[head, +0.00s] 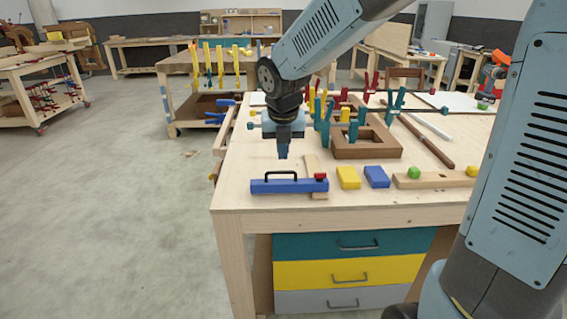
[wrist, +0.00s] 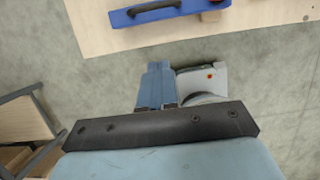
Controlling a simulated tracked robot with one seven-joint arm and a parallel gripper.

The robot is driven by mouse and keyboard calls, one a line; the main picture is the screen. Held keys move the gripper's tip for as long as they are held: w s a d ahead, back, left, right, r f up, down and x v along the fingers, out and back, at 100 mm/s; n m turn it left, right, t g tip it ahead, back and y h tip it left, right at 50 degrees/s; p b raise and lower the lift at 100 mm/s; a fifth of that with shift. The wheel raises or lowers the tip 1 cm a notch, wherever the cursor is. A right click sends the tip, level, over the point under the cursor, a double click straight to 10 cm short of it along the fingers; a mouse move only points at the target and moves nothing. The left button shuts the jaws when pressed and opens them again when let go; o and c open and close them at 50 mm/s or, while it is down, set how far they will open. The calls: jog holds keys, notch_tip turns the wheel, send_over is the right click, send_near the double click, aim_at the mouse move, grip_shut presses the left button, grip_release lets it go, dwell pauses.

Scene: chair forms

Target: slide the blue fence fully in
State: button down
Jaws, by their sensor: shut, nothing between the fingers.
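The blue fence (head: 272,187) is a long bar with a black handle on top, near the front edge of the workbench. A red block (head: 320,176) sits at its right end, and a pale wooden strip (head: 312,165) runs back from under that end. In the wrist view the fence (wrist: 130,19) shows at the top, partly cut off. My gripper (head: 283,155) is shut and empty, pointing down. It appears above and apart from the fence; in the wrist view its fingers (wrist: 157,68) show against the floor, short of the bench edge.
A yellow block (head: 348,178), a blue block (head: 376,177) and a wooden bar (head: 430,181) with green and yellow knobs lie right of the fence. Brown wooden frames (head: 368,152) and several upright clamps stand behind. The bench left of the fence is narrow but clear.

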send_near(290, 180)
jog(key=s+a+f, duration=0.3)
jog(key=s, duration=0.1)
jog(key=w, duration=0.4)
jog(key=shift+d+f, duration=0.15)
jog(key=shift+d, duration=0.1)
jog(key=shift+d, duration=0.1)
